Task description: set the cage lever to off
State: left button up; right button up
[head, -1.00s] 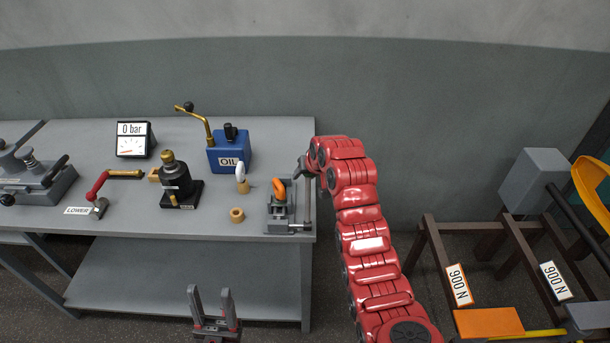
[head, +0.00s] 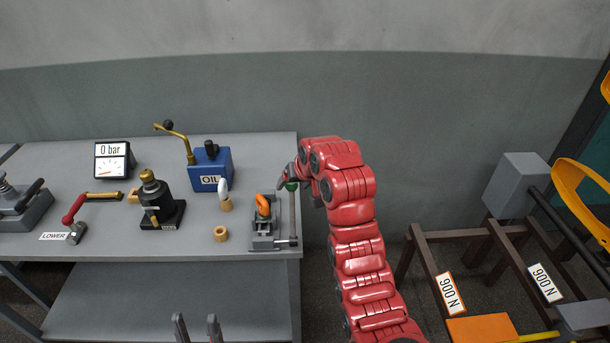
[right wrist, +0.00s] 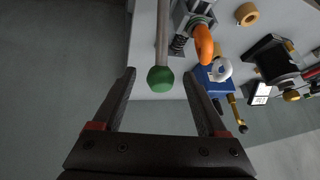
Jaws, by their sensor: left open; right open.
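A grey lever rod (head: 293,215) with a green ball knob (head: 291,186) stands upright at the right end of the workbench, beside a small grey fixture (head: 264,242) with an orange hook (head: 262,205). I see no label on it. In the right wrist view the green knob (right wrist: 160,79) lies between the fingertips of my right gripper (right wrist: 159,76), with gaps on both sides. The right gripper is open; in the head view it (head: 291,178) is partly hidden by my red arm. My left gripper (head: 197,321) is open and empty at the bottom edge, low before the bench.
On the bench (head: 120,240) stand a blue OIL tank (head: 209,168), a black jack (head: 158,200), a 0 bar gauge (head: 114,160), a red-handled LOWER lever (head: 74,208) and a wooden ring (head: 220,234). A brown frame (head: 470,235) with 900 N labels stands at right.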

jog(key=shift+b+v, duration=0.3)
jog(key=shift+v, duration=0.75)
jog(key=p+v, duration=0.9)
jog(key=p, duration=0.1)
jog(key=shift+s, duration=0.2)
jog(key=shift+d, duration=0.1)
